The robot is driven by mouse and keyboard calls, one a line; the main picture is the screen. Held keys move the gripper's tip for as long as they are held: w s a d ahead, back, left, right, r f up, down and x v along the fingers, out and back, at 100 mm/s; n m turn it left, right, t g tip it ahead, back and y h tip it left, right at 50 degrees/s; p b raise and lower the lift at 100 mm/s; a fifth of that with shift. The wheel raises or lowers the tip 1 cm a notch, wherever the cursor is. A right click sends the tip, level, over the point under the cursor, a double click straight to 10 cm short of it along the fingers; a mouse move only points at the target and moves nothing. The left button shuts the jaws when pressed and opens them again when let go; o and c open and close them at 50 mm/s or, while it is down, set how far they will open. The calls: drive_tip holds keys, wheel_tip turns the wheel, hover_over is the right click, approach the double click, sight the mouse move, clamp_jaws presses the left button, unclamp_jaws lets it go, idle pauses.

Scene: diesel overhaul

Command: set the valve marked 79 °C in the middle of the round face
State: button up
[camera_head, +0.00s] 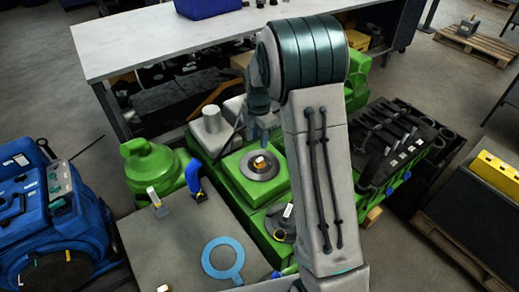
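A round grey face (248,174) lies on a green block, left of my arm. A small brass-coloured part with a white tag (261,162), possibly the valve, stands near the middle of the face. The tag is too small to read, so I cannot tell whether it says 79 °C. My gripper (262,138) hangs just above and behind this part. It is small and partly hidden by my arm, and I cannot tell whether its fingers are open or touch anything.
A grey-topped bench (190,235) at the front left holds small tagged parts (154,197) and a light-blue ring with a handle (222,243). Another tagged part (287,211) sits near my arm. A blue machine (50,215) stands left, a white table (150,40) behind.

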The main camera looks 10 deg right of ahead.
drive_tip(key=s+r+m+t, duration=0.2)
drive_tip(key=s+r+m, duration=0.8)
drive_tip(key=s+r, duration=0.25)
drive_tip(key=s+r+m+t, duration=0.1)
drive_tip(key=s+m, duration=1.1)
drive_tip(key=s, duration=0.3)
drive_tip(key=shift+s+d+r, duration=0.15)
drive_tip(key=shift+s+d, duration=0.1)
